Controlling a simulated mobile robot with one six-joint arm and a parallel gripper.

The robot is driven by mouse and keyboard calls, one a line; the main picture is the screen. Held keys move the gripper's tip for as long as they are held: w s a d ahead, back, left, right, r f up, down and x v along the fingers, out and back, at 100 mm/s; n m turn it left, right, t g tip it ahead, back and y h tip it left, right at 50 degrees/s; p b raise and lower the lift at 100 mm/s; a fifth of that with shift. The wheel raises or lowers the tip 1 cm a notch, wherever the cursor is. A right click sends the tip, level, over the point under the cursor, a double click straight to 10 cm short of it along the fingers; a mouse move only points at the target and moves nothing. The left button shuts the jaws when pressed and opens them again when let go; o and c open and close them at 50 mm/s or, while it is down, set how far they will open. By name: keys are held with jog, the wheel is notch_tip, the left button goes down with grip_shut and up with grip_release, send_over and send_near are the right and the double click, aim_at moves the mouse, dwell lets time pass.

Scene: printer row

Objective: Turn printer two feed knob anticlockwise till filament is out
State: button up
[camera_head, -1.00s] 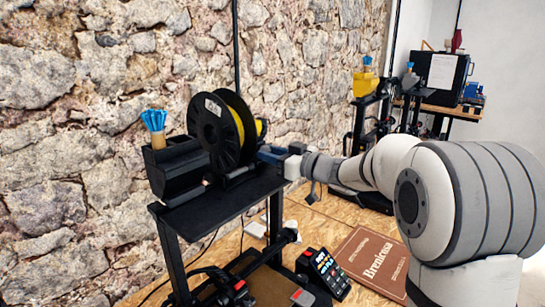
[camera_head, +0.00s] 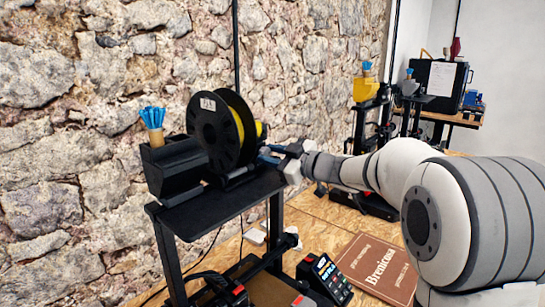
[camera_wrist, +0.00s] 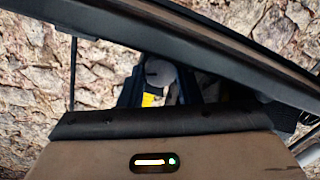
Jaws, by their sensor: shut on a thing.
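The near printer (camera_head: 222,204) has a black spool (camera_head: 215,135) with yellow filament on its top shelf. My gripper (camera_head: 272,156) reaches in from the right, just beside the spool. In the wrist view my gripper (camera_wrist: 158,88) is shut on a round grey knob (camera_wrist: 158,72), with its dark fingers on either side. A small yellow patch (camera_wrist: 147,100) shows just below the knob. In the head view the knob is hidden by the gripper and spool. No printer number is readable.
A dark bar (camera_wrist: 200,52) crosses the wrist view close above the fingers. A stone wall (camera_head: 90,100) stands behind the printer. A brown book (camera_head: 375,266) lies on the wooden bench. More printers (camera_head: 368,130) stand farther back at the right.

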jog(key=o, duration=1)
jog(key=shift+c, duration=0.2)
jog(key=b+v, duration=0.1)
jog(key=v, duration=0.6)
jog(key=shift+s+d, duration=0.3)
jog(key=shift+s, duration=0.05)
